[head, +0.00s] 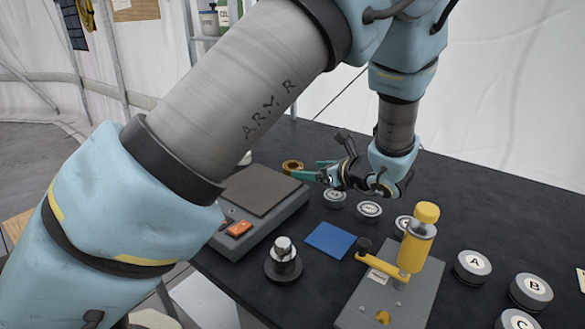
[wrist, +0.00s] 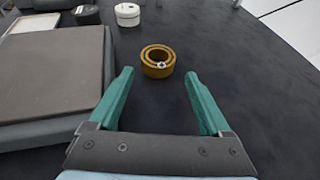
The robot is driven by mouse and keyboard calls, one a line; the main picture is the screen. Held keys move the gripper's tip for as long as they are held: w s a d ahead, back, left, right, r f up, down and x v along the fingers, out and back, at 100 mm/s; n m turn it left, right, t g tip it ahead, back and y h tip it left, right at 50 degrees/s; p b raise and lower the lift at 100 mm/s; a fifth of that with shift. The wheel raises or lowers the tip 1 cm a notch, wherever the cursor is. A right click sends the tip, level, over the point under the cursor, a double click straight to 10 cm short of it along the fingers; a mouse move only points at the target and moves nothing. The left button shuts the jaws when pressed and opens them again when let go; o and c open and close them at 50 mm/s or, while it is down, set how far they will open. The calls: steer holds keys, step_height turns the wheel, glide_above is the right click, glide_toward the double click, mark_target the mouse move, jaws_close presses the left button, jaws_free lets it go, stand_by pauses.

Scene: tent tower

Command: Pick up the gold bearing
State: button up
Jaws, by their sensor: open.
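The gold bearing (wrist: 158,62) is a thick ring lying flat on the dark table. In the wrist view it sits just beyond my fingertips, roughly centred between them. My gripper (wrist: 160,78) is open and empty, with two green fingers spread on either side of the space before the bearing. In the head view the bearing (head: 292,167) shows behind the grey scale, just left of my gripper (head: 314,168). The fingers do not touch it as far as I can see.
The grey scale (head: 262,190) stands close left of my gripper. A blue square (head: 330,240), a metal post on a black base (head: 283,262), a yellow-handled press (head: 415,250) and several lettered round tins (head: 473,266) are nearer. Dark table lies clear right of the bearing.

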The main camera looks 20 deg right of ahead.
mark_target(298, 168)
steer(key=p+x, duration=0.2)
steer(key=x, duration=0.3)
steer(key=shift+a+r, duration=0.1)
steer(key=shift+a, duration=0.1)
steer(key=shift+w+f, duration=0.25)
steer(key=shift+w, duration=0.1)
jaws_close()
steer(key=shift+r, duration=0.1)
